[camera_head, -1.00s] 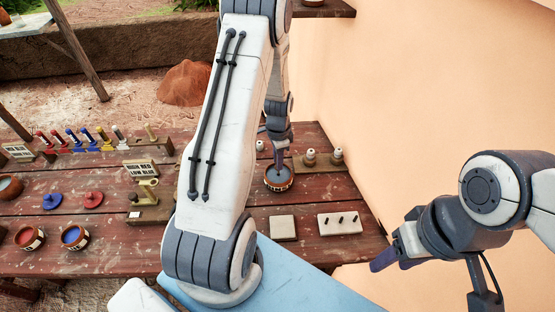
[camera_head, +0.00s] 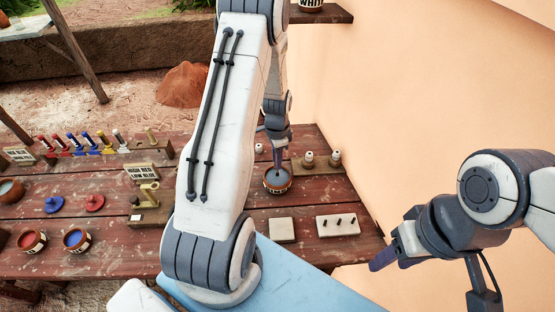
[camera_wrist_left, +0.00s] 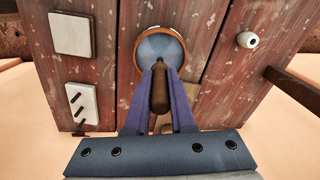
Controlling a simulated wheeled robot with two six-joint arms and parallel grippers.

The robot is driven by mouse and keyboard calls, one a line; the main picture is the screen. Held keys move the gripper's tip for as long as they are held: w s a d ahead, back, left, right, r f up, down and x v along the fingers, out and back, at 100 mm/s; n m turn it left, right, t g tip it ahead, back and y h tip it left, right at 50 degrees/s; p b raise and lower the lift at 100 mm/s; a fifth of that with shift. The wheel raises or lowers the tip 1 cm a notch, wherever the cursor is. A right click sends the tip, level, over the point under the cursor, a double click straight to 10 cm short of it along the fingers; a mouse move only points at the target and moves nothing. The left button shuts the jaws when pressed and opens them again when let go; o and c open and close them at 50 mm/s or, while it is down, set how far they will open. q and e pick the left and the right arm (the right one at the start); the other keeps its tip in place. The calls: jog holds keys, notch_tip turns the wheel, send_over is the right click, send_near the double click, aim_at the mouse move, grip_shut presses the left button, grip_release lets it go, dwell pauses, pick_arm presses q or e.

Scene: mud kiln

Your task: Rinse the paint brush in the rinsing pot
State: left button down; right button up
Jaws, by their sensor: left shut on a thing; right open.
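The rinsing pot (camera_head: 278,181), a small round brown pot with bluish liquid, stands on the right part of the wooden table. It also shows in the left wrist view (camera_wrist_left: 148,42). My left gripper (camera_head: 279,162) is above the pot, pointing down. In the left wrist view it (camera_wrist_left: 161,85) is shut on the brown handle of the paint brush (camera_wrist_left: 160,92). The brush's lower end points into the pot; its bristles are hidden. My right gripper (camera_head: 384,262) is open and empty, off the table's right edge.
A pale square tile (camera_head: 282,229) and a white block with dark pegs (camera_head: 338,225) lie in front of the pot. Small white-topped pieces (camera_head: 308,158) stand behind it. Paint pots (camera_head: 77,240), discs and a rack of coloured pieces are at left. A wall rises at right.

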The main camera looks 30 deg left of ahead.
pick_arm(q)
jog(key=shift+r+p, duration=1.75)
jog(key=shift+r, duration=0.75)
